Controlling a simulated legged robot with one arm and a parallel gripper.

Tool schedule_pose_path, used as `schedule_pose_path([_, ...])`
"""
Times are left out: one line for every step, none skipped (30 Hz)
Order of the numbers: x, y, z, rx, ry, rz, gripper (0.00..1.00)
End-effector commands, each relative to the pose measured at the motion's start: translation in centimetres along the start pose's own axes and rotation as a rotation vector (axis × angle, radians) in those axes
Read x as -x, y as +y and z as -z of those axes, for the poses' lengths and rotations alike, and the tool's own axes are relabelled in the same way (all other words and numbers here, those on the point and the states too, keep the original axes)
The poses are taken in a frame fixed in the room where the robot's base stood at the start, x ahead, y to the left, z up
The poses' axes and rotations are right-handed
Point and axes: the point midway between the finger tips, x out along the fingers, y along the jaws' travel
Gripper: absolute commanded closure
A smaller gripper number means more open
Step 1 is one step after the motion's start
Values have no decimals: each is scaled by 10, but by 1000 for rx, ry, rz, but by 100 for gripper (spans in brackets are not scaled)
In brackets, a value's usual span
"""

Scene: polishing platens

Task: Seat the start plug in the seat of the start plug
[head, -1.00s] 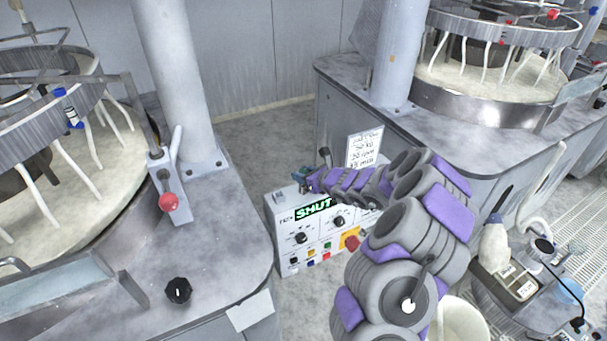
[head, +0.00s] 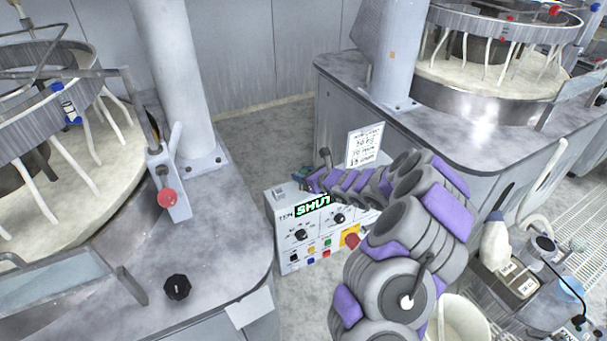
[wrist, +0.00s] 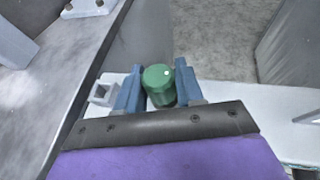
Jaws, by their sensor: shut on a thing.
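The start plug (wrist: 158,76), a green round-topped cylinder with a white dot, stands between the two blue jaws of my gripper (wrist: 158,88) in the wrist view. My gripper is shut on it. A small grey square socket (wrist: 102,94), which looks like the seat, sits on the white box top just left of the jaws, apart from the plug. In the head view this socket (head: 280,194) shows at the top left corner of the control box. My gripper (head: 301,174) is above the box's back edge there, small and partly hidden; the plug is not clear.
A grey polishing bench (head: 225,235) is close on the left, another bench (head: 335,90) behind right.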

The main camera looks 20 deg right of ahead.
Motion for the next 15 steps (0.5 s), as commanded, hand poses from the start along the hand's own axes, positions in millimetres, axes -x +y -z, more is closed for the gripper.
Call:
schedule_pose_path([-1,0,2,0,0,0,93])
schedule_pose_path([-1,0,2,0,0,0,93])
schedule_pose_path([-1,0,3,0,0,0,93])
schedule_pose_path([-2,0,4,0,0,0,93])
schedule_pose_path([-2,0,4,0,0,0,93])
schedule_pose_path([-2,0,5,0,0,0,93])
schedule_pose_path([-3,0,6,0,0,-1,93])
schedule_pose_path([-3,0,6,0,0,-1,93])
schedule_pose_path([-3,0,7,0,0,-1,93])
schedule_pose_path([-3,0,8,0,0,-1,93])
schedule_pose_path([-4,0,8,0,0,-1,93])
schedule_pose_path([-4,0,9,0,0,-1,93])
schedule_pose_path([-4,0,10,0,0,-1,93])
schedule_pose_path([-4,0,10,0,0,-1,62])
schedule_pose_path([-4,0,9,0,0,-1,58])
